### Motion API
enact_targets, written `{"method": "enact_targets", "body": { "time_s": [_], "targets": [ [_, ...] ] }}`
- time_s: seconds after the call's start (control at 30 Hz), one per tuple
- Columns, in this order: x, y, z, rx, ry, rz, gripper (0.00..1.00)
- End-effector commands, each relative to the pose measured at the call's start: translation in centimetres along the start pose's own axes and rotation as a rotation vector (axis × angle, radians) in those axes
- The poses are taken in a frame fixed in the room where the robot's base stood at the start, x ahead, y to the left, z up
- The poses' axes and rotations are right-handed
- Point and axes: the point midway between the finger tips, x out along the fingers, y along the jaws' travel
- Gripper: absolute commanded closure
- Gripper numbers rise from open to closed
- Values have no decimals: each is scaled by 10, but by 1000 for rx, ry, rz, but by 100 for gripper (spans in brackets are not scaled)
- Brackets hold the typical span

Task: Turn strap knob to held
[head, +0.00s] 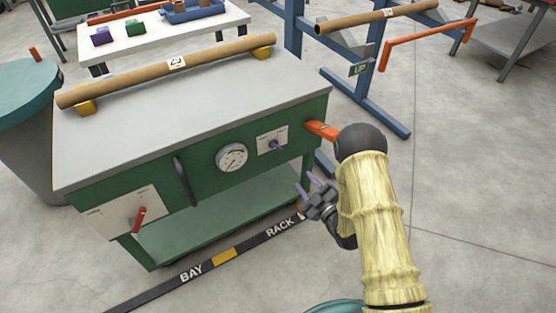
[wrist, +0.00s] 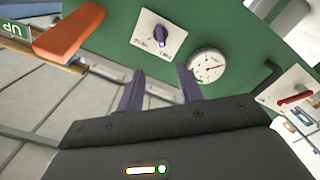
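A purple knob (head: 275,143) sits on a white plate (head: 264,140) at the right end of the green cabinet's front, right of a round gauge. In the wrist view the knob (wrist: 160,41) is near the top centre, its grip roughly upright in the picture. The labels on its plate (wrist: 148,24) are too small to read surely. My gripper (head: 307,185) is in front of and below the knob, apart from it. In the wrist view its two purple fingers (wrist: 159,88) stand apart with nothing between them.
The gauge (head: 232,157), a black handle (head: 184,181) and a red lever (head: 139,219) are on the same green front. An orange bar (head: 322,130) juts from the cabinet's right corner, close to my arm. A cardboard tube (head: 170,68) lies on top. Open floor lies right.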

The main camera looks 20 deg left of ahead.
Motion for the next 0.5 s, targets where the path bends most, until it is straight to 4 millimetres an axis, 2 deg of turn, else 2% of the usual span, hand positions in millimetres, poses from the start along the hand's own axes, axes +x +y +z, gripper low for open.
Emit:
{"method": "enact_targets", "body": {
  "time_s": [0.07, 0.37, 0.5],
  "targets": [
    [-1, -5, 1, -3, 17, 3, 64],
    [0, -3, -1, -3, 18, 5, 64],
    [7, -4, -1, -5, 20, 5, 64]
  ]
}}
